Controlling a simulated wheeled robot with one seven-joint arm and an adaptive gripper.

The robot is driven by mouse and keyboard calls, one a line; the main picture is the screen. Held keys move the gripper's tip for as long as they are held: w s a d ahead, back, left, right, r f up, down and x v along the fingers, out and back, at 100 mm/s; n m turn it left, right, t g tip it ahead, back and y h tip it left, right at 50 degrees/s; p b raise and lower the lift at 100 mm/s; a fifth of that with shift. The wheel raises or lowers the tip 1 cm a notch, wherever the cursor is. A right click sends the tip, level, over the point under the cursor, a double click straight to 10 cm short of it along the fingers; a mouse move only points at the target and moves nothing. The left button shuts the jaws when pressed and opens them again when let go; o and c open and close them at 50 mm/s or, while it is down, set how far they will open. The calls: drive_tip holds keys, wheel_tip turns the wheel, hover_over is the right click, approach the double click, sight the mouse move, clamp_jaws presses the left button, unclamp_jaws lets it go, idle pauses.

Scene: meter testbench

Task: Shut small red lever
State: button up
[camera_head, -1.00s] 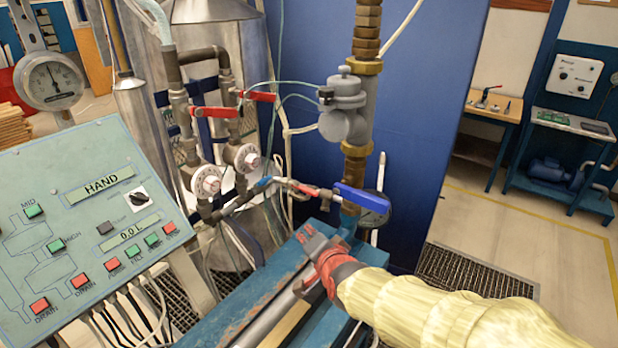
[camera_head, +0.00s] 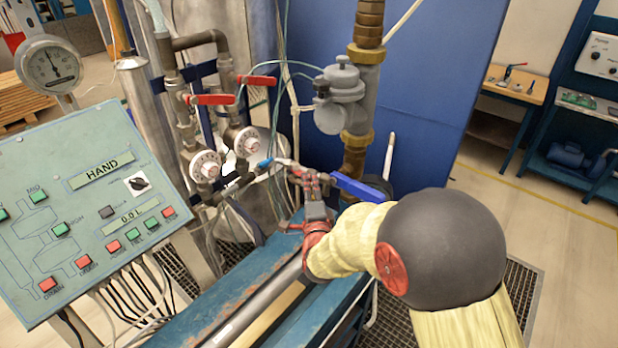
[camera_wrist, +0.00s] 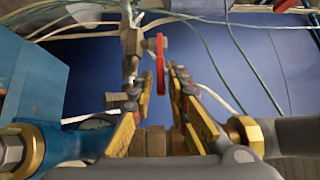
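The small red lever (camera_wrist: 160,66) shows in the wrist view as an upright red strip on a thin metal pipe fitting (camera_wrist: 132,45). It lies between the tips of my gripper (camera_wrist: 160,88), whose two yellow-padded fingers stand apart on either side of it. I cannot tell whether either finger touches it. In the head view my gripper (camera_head: 304,177) is at the thin pipe, left of the blue lever (camera_head: 358,187), and hides the small red lever.
Two larger red levers (camera_head: 212,99) (camera_head: 252,80) sit on the upright pipes above two white dials (camera_head: 205,166). A grey valve body (camera_head: 343,97) stands above the blue lever. The control panel (camera_head: 85,190) is at left, the blue bench (camera_head: 190,318) below.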

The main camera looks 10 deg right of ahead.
drive_tip(key=shift+w+d, duration=0.2)
drive_tip(key=shift+w, duration=1.3)
drive_tip(key=shift+c, duration=0.7)
clamp_jaws()
